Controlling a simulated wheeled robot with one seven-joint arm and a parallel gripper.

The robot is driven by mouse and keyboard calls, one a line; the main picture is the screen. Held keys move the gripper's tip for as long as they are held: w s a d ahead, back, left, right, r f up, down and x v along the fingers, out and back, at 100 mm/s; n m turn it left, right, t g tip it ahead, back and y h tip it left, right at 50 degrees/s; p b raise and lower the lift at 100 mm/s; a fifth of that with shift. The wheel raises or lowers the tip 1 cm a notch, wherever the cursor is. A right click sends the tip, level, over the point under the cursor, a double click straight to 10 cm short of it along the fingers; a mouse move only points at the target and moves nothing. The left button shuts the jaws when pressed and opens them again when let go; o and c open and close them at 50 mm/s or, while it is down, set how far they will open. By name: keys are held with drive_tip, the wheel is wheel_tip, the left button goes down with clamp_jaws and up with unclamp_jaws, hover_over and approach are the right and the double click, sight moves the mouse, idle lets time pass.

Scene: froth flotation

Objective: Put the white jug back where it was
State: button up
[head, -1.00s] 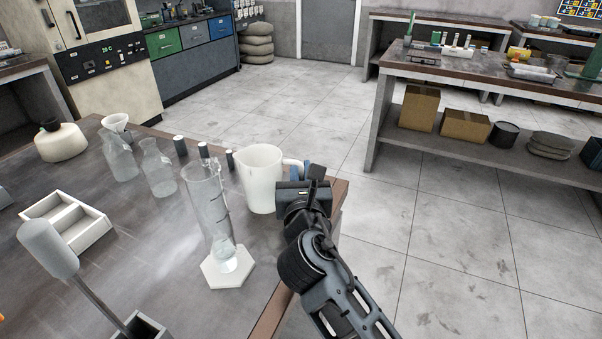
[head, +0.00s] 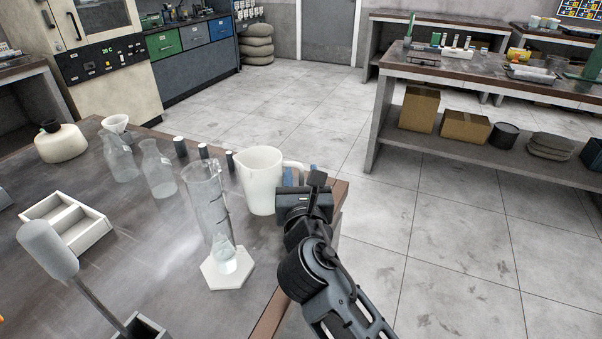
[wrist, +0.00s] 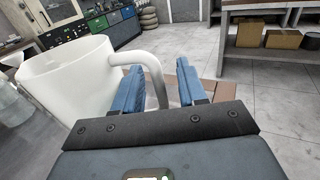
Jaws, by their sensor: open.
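The white jug (head: 261,182) stands upright on the dark bench top (head: 172,262), near its right edge, with its handle toward the right. It fills the left of the wrist view (wrist: 75,88). My gripper (head: 287,177) is at the handle side of the jug. In the wrist view my gripper (wrist: 160,88) has its two blue fingers apart, and the jug's handle (wrist: 154,76) passes between them with a gap to the right finger. The fingertips are partly hidden behind the gripper body in the head view.
A glass cylinder (head: 207,210) on a white hexagonal base stands just left of the jug. Open floor lies right of the bench.

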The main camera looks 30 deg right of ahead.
drive_tip(key=b+v, duration=0.1)
drive_tip(key=v, duration=1)
